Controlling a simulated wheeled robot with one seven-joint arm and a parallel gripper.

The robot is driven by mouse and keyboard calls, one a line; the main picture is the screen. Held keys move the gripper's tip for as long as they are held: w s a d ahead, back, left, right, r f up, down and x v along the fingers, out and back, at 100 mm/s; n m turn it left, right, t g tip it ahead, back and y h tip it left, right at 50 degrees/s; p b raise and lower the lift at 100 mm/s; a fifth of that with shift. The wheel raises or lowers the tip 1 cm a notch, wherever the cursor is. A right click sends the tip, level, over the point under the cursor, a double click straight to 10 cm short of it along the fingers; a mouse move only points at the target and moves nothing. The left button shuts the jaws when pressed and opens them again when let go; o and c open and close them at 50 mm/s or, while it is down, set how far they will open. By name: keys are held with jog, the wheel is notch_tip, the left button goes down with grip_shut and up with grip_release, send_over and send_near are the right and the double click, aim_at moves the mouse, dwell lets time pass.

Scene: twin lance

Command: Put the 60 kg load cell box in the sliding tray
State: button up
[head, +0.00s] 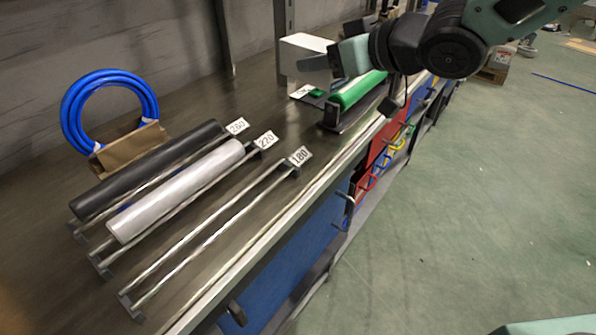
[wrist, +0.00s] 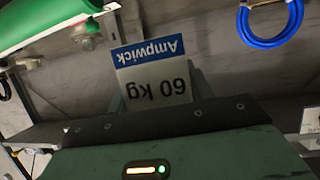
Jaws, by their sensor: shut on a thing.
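My gripper (head: 322,63) is at the top of the head view, above the far part of the bench. In the wrist view my gripper (wrist: 160,98) is shut on the 60 kg load cell box (wrist: 153,82). The box is white with a blue "Ampwick" band, and its print appears upside down. Its lower part is hidden behind the dark gripper edge. In the head view I cannot clearly tell the box from the gripper and the white block behind it. I cannot make out a sliding tray for certain in either view.
A green roll (head: 358,90) lies on a dark base below my arm. Black roll (head: 145,170), white roll (head: 175,190) and an empty rail pair (head: 215,235) lie nearer. A blue hose coil (head: 75,105) stands by the wall.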

jog(key=shift+n+g+y, duration=0.5)
jog(key=shift+n, duration=0.1)
jog(key=s+a+f+b, duration=0.1)
jog(key=f+b, duration=0.1)
jog(key=f, duration=0.1)
jog(key=s+a+f+b, duration=0.1)
jog(key=f+b, duration=0.2)
jog(key=f, duration=0.1)
jog(key=s+a+f+b, duration=0.1)
jog(key=s+f+b, duration=0.1)
jog(key=f+b, duration=0.1)
jog(key=shift+f, duration=0.5)
jog(key=shift+f, duration=0.2)
jog(key=o, duration=1.3)
jog(key=shift+r, duration=0.1)
